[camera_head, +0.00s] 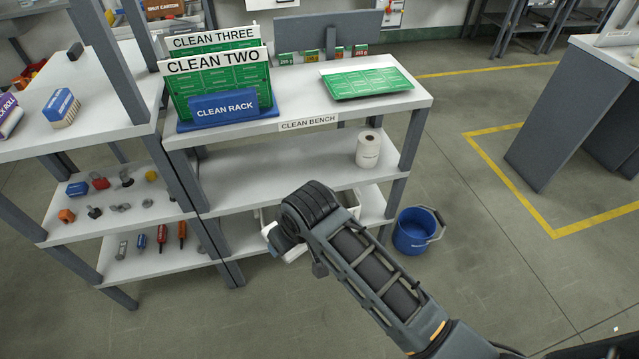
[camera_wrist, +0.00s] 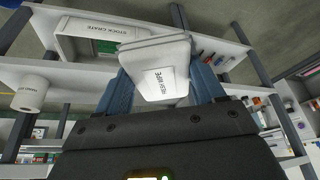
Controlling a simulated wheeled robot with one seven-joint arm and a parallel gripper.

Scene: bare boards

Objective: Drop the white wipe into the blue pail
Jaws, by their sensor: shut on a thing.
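The white wipe (camera_wrist: 160,68), a folded pad with a label ending in "WIPE", is between the two blue fingers of my gripper (camera_wrist: 161,88) in the wrist view. My gripper is shut on it. In the head view the wipe (camera_head: 294,254) shows only partly, beside the end of my arm in front of the bench's lower shelf. The blue pail (camera_head: 412,236) stands on the floor at the right end of the bench, its handle hanging to the right. My gripper is left of the pail and apart from it. The pail is not seen in the wrist view.
The clean bench (camera_head: 300,122) has a clean rack (camera_head: 224,107) and a green board on top. A towel roll (camera_head: 368,149) stands on its middle shelf. A stock crate (camera_wrist: 92,27) sits on a shelf. Floor right of the pail is clear.

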